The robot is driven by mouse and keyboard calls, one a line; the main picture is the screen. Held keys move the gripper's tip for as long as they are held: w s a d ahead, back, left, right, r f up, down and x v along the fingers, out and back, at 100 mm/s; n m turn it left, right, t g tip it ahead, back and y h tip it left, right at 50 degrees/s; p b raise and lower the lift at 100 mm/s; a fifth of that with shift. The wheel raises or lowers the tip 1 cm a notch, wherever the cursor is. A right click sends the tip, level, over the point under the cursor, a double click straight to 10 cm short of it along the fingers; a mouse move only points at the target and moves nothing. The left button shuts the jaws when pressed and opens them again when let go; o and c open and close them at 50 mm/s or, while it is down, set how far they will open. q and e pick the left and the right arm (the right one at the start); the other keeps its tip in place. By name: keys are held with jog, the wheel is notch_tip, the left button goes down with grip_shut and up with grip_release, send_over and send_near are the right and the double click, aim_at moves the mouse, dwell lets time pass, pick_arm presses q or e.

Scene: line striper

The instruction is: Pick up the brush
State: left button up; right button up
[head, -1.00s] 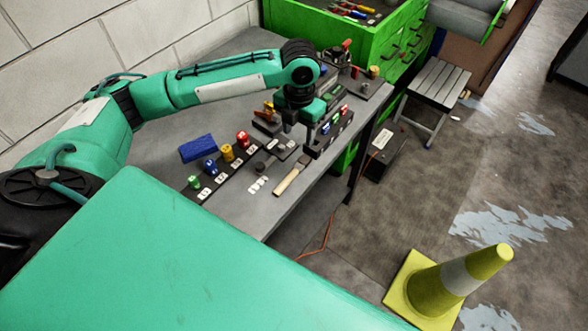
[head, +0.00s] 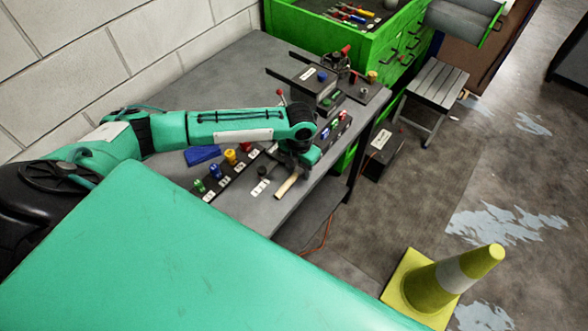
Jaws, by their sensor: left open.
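The brush (head: 287,186) lies near the front edge of the grey bench (head: 228,78), with its pale wooden handle pointing toward the front. Its other end is hidden under my left gripper. My left gripper (head: 294,168) points down right over the brush's far end, and its jaws are open. From this angle I cannot tell whether the fingers straddle the brush or touch it. My right gripper is not in view.
A dark rack with coloured knobs (head: 230,156) and a blue block (head: 202,155) lie left of the brush. Another rack with coloured pieces (head: 337,128) stands just beyond the gripper. A yellow cone (head: 447,281) stands on the floor at the right.

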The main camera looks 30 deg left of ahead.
pick_arm(q)
jog(key=shift+f, duration=0.25)
jog(key=c, duration=1.1)
jog(key=shift+r, duration=0.1)
